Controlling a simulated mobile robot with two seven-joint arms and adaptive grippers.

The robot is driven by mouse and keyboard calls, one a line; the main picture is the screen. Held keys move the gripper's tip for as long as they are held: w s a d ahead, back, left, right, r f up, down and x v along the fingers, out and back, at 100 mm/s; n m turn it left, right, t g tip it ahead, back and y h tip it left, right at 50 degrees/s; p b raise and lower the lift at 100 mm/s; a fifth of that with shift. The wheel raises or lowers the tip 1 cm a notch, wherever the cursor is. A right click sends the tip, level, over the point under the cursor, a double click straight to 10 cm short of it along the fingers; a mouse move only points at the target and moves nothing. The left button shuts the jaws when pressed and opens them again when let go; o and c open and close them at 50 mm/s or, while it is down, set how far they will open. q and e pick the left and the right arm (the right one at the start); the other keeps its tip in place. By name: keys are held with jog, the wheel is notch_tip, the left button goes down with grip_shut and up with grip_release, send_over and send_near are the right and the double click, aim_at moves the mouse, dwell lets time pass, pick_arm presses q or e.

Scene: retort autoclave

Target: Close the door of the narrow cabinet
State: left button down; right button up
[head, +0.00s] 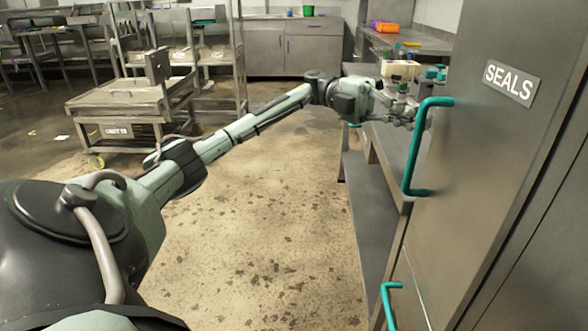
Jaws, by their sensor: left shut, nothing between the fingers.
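The narrow cabinet's grey metal door (470,160) fills the right side of the head view and carries a "SEALS" sign (511,84). A teal bar handle (413,150) stands upright near the door's left edge. My left gripper (418,113) is at the far end of my outstretched left arm, shut and empty. It is at the door's left edge, beside the upper part of the handle. I cannot tell whether its fingers touch the door. How far the door stands open is not clear from this angle. My right gripper is out of view.
A second teal handle (389,305) is low at the right. A metal cart (130,100) stands left; the middle floor is clear.

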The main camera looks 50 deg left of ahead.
pick_arm(q)
jog(key=shift+w+d, duration=0.4)
jog(key=shift+w, duration=0.15)
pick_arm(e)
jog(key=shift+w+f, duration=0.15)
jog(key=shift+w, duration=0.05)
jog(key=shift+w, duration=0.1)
